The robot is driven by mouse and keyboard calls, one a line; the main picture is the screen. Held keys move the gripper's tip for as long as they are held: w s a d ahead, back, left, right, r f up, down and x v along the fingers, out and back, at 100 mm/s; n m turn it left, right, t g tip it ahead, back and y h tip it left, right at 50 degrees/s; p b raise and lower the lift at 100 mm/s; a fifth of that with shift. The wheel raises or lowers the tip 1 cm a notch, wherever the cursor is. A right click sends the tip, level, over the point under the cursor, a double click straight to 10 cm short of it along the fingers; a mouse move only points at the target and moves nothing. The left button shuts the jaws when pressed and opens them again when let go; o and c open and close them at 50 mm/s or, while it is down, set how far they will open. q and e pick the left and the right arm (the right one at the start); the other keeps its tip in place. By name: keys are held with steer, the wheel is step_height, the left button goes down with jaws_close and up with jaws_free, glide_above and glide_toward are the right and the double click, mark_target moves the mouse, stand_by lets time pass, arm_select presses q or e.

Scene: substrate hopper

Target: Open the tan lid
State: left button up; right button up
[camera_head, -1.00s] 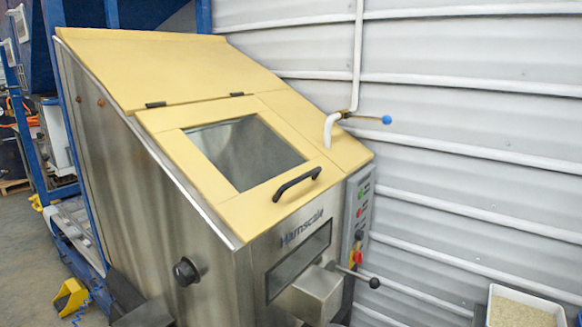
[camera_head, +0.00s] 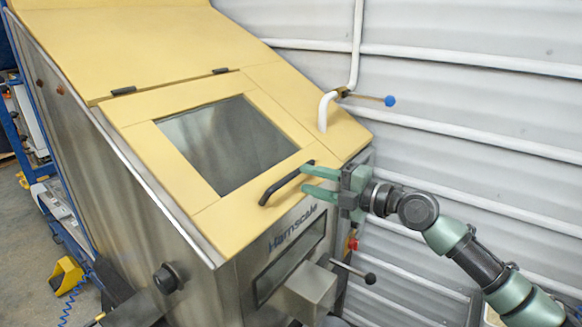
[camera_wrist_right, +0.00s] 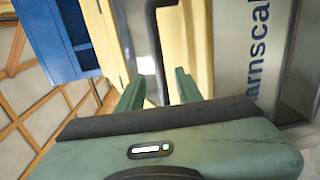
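The tan lid (camera_head: 168,181) lies closed on the sloped top of the steel hopper, with a dark window (camera_head: 228,143) in it and two black hinges along its upper edge. A black bar handle (camera_head: 285,183) sits near its lower right edge. My right gripper (camera_head: 304,180) is at the handle's right end with its two green fingers apart. In the right wrist view the handle (camera_wrist_right: 157,45) runs down toward the gap between the open fingers (camera_wrist_right: 157,85). Whether they touch it I cannot tell. My left gripper is not in view.
A white pipe (camera_head: 330,104) with a blue-knobbed lever (camera_head: 389,101) rises behind the hopper's right side, close to the corrugated wall (camera_head: 480,100). A black-knobbed lever (camera_head: 369,278) juts out below my right gripper. A yellow object (camera_head: 66,275) lies on the floor at left.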

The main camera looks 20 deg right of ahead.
mark_target(296, 176)
steer(key=p+x, duration=0.2)
steer(key=x, duration=0.2)
steer(key=shift+w+r, duration=0.15)
steer(key=shift+w, duration=0.05)
steer(key=shift+w+a+f, duration=0.25)
steer(key=shift+w+a, duration=0.15)
steer(key=shift+w, duration=0.05)
jaws_close()
stand_by(0.9)
